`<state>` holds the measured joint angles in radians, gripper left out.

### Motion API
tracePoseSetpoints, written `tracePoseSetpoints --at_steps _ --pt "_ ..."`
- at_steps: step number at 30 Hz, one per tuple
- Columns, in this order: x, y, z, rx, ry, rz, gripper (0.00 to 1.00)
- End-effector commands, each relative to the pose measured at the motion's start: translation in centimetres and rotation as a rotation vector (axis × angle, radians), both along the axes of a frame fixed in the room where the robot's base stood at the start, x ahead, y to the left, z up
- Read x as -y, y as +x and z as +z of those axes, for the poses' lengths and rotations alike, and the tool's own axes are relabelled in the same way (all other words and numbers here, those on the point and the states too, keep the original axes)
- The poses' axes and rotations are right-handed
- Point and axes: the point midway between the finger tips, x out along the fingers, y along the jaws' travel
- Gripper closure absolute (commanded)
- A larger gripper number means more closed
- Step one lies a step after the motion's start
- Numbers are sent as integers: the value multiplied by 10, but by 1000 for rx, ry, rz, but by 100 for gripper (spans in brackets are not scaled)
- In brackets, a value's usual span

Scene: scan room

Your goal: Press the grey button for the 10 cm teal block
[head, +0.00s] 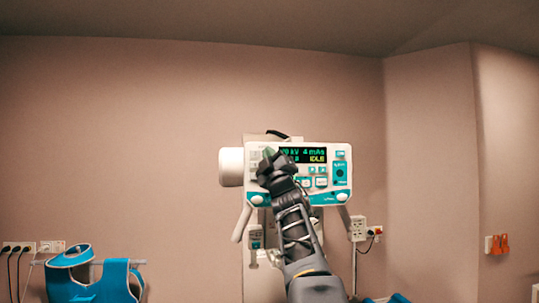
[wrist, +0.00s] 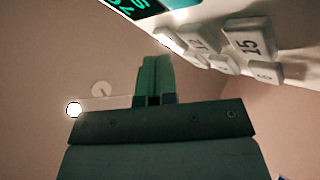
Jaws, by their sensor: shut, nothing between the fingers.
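My gripper (head: 268,154) is shut and empty, in front of the left part of a white and teal control panel (head: 318,196). In the wrist view, its greenish fingertips (wrist: 155,62) point up, beside the panel's pale buttons. One large button is marked 15 (wrist: 247,42) and another is marked 12 (wrist: 196,40). They appear right of the fingertips, with a visible gap in the picture. I cannot read a 10 cm label, so I cannot tell which button is the grey one. My gripper hides part of the panel's left side in the head view.
The panel's dark display (head: 303,155) reads IDLE in yellow. A white cylinder (head: 231,167) juts out at the panel's left. A blue apron-like item (head: 90,275) hangs at lower left. A socket box (head: 358,228) is at lower right. Bare wall surrounds the panel.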

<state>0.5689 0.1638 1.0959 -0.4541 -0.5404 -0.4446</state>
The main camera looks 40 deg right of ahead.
Motion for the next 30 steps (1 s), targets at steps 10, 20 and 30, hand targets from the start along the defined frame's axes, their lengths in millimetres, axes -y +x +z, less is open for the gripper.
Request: tracePoseSetpoints --at_steps 10,20,30 --pt "0 0 0 0 0 0 100" --pt "2 3 0 0 0 0 100" --pt "3 7 0 0 0 0 100"
